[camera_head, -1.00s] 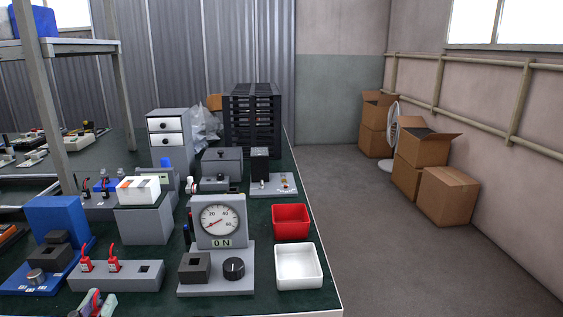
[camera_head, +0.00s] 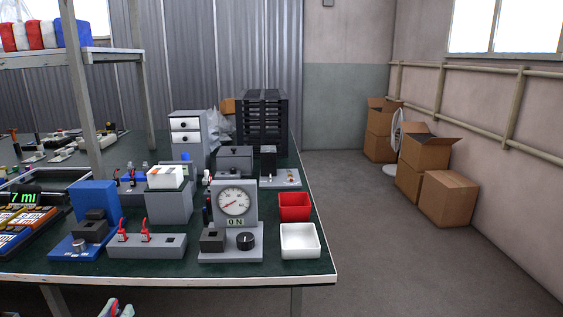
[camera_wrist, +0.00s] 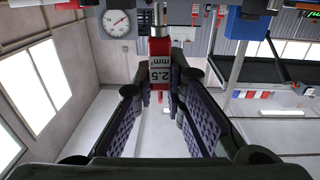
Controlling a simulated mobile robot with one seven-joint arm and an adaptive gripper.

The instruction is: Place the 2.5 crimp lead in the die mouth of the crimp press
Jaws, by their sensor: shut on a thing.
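My gripper (camera_wrist: 155,95) is shut on the 2.5 crimp lead (camera_wrist: 160,73), a red body with a white "2.5 mm²" label and a metal end pointing up in the wrist view. In the head view only the top of my gripper (camera_head: 117,308) shows at the bottom edge, in front of the table; the lead is not clear there. The likely crimp press (camera_head: 98,207) is the blue machine at the table's front left, with a dark block and a silver knob. Its die mouth is too small to make out. My gripper is apart from it.
A grey rack (camera_head: 128,247) with two red-tagged leads stands right of the press. A gauge stand (camera_head: 236,203) reading "0N", a red bin (camera_head: 294,207) and a white bin (camera_head: 299,240) stand further right. A shelf post (camera_head: 80,90) rises behind the press.

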